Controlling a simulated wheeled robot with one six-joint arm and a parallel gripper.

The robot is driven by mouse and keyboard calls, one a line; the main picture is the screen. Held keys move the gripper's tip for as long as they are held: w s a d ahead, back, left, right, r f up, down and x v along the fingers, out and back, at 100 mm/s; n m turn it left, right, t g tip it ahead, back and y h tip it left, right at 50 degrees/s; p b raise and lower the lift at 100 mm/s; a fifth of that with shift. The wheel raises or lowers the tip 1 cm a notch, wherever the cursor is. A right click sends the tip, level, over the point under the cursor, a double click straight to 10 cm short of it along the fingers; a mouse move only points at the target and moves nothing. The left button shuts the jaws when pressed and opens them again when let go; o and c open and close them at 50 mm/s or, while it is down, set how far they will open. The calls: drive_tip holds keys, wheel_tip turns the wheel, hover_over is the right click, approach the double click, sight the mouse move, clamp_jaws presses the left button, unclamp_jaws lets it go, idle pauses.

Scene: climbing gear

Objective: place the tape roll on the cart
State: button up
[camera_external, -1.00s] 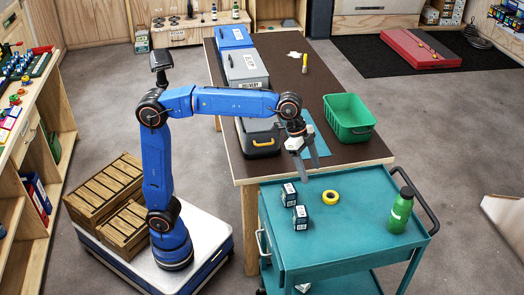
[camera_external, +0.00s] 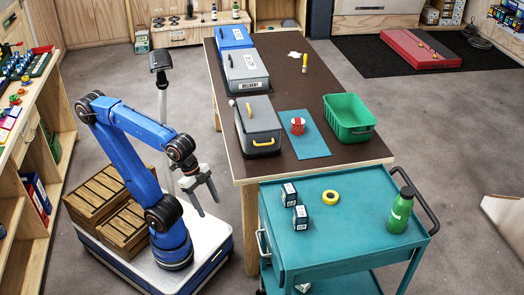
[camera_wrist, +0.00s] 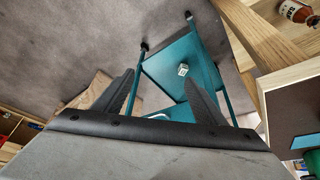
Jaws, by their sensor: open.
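The yellow tape roll (camera_external: 331,197) lies flat on the top of the teal cart (camera_external: 345,230), to the right of two small dark boxes with white labels. My gripper (camera_external: 204,199) is open and empty. It hangs above my base, left of the cart and the table corner, clear of the tape roll. In the wrist view the two spread fingers (camera_wrist: 165,95) point at the cart's lower shelf (camera_wrist: 165,75), where a small box (camera_wrist: 183,70) sits. The tape roll is not in the wrist view.
Two dark boxes (camera_external: 300,217) and a green bottle (camera_external: 401,210) stand on the cart's top. The cart's front top is clear.

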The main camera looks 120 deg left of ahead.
drive_tip(key=s+d+f, duration=0.1)
drive_tip(key=s+f, duration=0.4)
drive_tip(key=shift+s+d+f, duration=0.15)
drive_tip(key=shift+s+f, duration=0.15)
drive_tip(key=shift+f, duration=0.05)
idle(1.1)
